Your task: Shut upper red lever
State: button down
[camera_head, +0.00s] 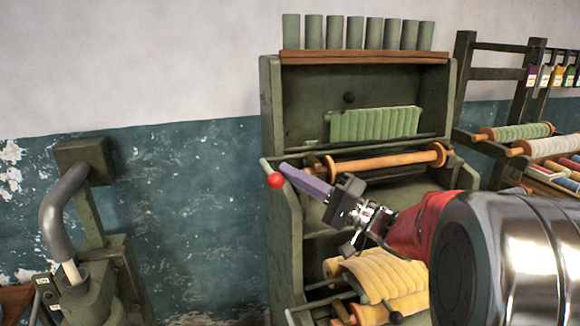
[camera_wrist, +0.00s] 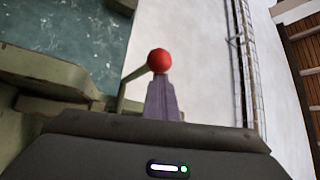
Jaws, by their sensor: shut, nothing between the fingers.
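The upper red lever is a thin green rod with a red ball knob (camera_head: 277,181) on the left side of the green cabinet (camera_head: 277,230). The knob also shows in the wrist view (camera_wrist: 160,61), just past the fingertips. My gripper (camera_head: 283,167) has long purple fingers, shut and empty, with their tips right beside the knob. I cannot tell whether they touch it. In the wrist view the shut fingers (camera_wrist: 162,98) point at the knob, and the rod (camera_wrist: 134,75) runs down to its left.
A wooden roller (camera_head: 385,160) lies across the cabinet behind my gripper. Yellow ribbed cloth (camera_head: 375,277) hangs lower down. A rack with spools (camera_head: 515,131) stands at the right, and a green machine with a grey pipe (camera_head: 62,215) at the left.

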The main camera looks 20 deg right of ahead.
jog(key=shift+a+f, duration=0.1)
jog(key=shift+f, duration=0.25)
dwell(0.3)
notch_tip(320, 180, up, 3)
jog(key=w+d, duration=0.1)
jog(key=d, duration=0.1)
jog(key=s+d+f, duration=0.2)
jog(key=d+f, duration=0.4)
jog(key=d, duration=0.1)
jog(key=shift+s+f, duration=0.15)
dwell(0.5)
